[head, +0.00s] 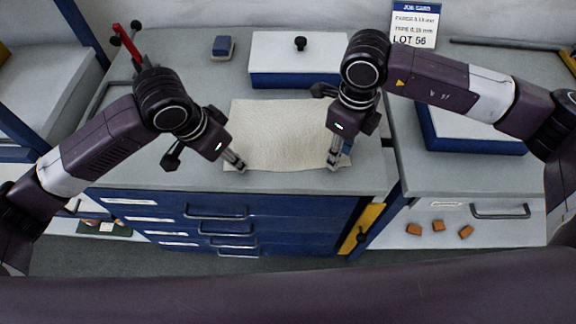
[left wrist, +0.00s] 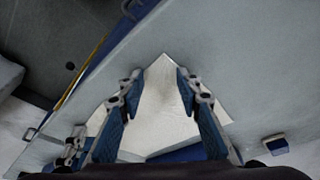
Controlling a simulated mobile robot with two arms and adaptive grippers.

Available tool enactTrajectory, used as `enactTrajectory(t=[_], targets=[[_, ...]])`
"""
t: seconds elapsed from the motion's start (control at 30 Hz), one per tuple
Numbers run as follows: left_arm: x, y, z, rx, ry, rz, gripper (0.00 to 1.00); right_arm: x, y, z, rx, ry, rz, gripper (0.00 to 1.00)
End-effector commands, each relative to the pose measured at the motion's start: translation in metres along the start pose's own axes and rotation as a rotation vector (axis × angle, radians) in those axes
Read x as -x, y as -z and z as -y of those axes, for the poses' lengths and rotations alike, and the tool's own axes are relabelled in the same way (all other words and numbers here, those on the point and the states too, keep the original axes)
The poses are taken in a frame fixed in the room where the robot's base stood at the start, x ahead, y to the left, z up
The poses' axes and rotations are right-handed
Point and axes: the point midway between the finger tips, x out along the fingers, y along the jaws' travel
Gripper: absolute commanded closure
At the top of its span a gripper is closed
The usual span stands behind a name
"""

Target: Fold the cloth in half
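The cream cloth (head: 275,130) lies flat and spread out on the grey worktop, its near edge close to the worktop's front. My left gripper (head: 240,168) is at the cloth's near left corner. In the left wrist view the cloth (left wrist: 163,105) shows between the two parted fingers of this gripper (left wrist: 159,77), with its corner pointing up just past the fingertips. My right gripper (head: 333,164) points down at the near right corner and covers it. Its fingers look close together, and I cannot tell whether they hold the cloth.
A blue box with a white lid (head: 298,58) stands behind the cloth, with a small blue block (head: 223,47) to its left. Another white-topped blue box (head: 470,128) is on the right. Blue drawers (head: 235,222) are below the front edge. A red-handled tool (head: 128,42) stands at back left.

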Motion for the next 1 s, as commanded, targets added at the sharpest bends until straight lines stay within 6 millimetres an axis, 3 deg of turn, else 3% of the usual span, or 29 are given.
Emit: enactTrajectory(t=[0.53, 1.0], targets=[[-0.0033, -0.0007, -0.0003, 0.000, -0.001, 0.002, 1.00, -0.0036, 0.0007, -0.0005, 0.000, -0.001, -0.003, 1.00], [-0.0038, -0.0012, 0.0000, 0.000, 0.000, 0.003, 1.00, -0.0051, 0.0013, -0.0003, 0.000, -0.001, -0.004, 1.00]])
